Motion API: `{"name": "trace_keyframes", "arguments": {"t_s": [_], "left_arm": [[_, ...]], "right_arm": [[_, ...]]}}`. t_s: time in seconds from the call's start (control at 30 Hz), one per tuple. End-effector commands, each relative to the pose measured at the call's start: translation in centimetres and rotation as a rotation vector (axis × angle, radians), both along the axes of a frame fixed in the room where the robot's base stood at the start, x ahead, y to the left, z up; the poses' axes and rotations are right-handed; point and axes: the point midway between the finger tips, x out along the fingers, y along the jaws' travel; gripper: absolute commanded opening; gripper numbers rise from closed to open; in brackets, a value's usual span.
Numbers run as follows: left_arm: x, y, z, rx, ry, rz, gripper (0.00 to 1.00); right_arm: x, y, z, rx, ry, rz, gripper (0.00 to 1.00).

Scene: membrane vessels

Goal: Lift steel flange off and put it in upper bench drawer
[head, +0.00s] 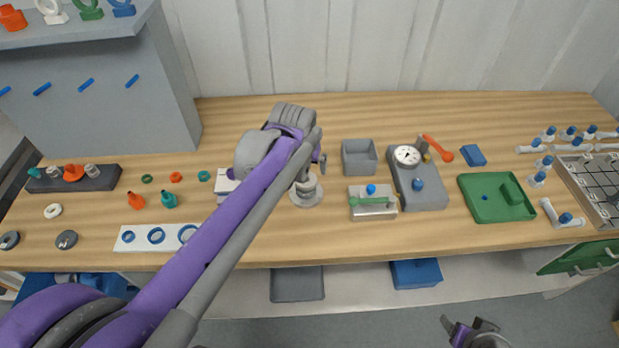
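A pale grey round flange-like piece (307,198) stands at the middle of the bench, with a narrower part on top. I cannot tell its separate parts at this size, nor surely which is the steel flange. My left gripper (308,172) is over it, pointing down; my arm hides part of it, and whether the fingers touch it or are closed is unclear. My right gripper (477,328) is low in front of the bench, away from everything, with its fingers apart and empty. A green drawer front (580,257) with pale handles shows under the bench at the right.
A grey open box (345,160), a gauge block (421,190) and a green tray (475,212) stand right of the piece. A white plate with blue rings (133,241) lies left. Grey (297,285) and blue (415,275) bins sit below the bench.

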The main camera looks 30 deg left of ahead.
Motion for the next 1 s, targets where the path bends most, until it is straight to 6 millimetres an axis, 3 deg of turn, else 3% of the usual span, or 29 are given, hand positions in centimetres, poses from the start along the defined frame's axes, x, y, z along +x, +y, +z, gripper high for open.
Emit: {"name": "trace_keyframes", "arguments": {"t_s": [0.6, 0.9, 1.0], "left_arm": [[2.0, 1.2, -6.9, 0.0, 0.0, 0.001, 1.0], [2.2, 1.2, -7.4, 0.0, 0.0, 0.0, 1.0], [2.2, 1.2, -7.3, 0.0, 0.0, 0.0, 0.82]], "right_arm": [[-0.1, 0.0, -0.4, 0.0, 0.003, 0.0, 0.68], [-0.2, 0.0, -0.4, 0.0, 0.003, 0.0, 0.68], [-0.2, 0.0, -0.4, 0.0, 0.003, 0.0, 0.68]]}}
